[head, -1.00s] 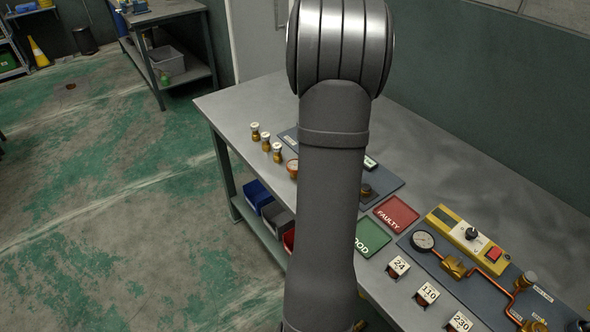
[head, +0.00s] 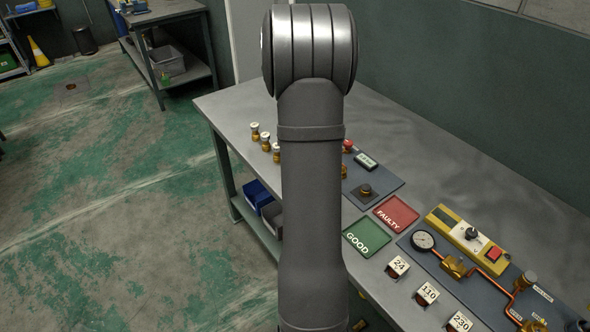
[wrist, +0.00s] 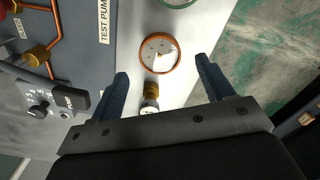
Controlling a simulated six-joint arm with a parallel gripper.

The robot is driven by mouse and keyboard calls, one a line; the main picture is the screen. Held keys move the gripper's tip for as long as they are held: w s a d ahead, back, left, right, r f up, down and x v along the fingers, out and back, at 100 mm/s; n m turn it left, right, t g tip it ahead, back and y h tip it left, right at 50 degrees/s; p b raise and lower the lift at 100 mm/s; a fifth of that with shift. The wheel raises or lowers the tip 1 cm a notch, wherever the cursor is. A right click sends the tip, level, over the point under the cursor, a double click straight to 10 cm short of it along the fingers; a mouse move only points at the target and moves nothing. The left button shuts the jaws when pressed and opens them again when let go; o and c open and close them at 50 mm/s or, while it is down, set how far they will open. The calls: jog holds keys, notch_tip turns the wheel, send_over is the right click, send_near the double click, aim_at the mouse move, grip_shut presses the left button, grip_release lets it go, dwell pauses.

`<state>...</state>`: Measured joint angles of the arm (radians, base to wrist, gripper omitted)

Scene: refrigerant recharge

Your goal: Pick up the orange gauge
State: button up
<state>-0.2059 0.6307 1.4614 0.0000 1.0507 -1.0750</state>
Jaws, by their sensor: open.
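The orange gauge (wrist: 159,53), a round white dial with an orange rim, lies on the grey bench top in the wrist view. My gripper (wrist: 163,70) is open, its two blue fingers apart, with the gauge ahead of and between the fingertips in the picture. Nothing is held, and I cannot tell the height above the gauge. In the head view my arm hides both the gripper and the orange gauge.
A brass fitting with a white cap (wrist: 151,92) stands close to the left finger. A green-rimmed round thing (wrist: 181,2) is cut off at the top. The test pump panel (wrist: 100,50) is at left. The green GOOD tray (head: 367,238) and red FAULTY tray (head: 396,213) look empty.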

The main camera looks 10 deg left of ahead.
jog(key=shift+s+f, duration=0.1)
jog(key=shift+f, duration=2.65)
jog(key=c, duration=1)
jog(key=shift+c, duration=0.2)
jog(key=shift+r, duration=0.1)
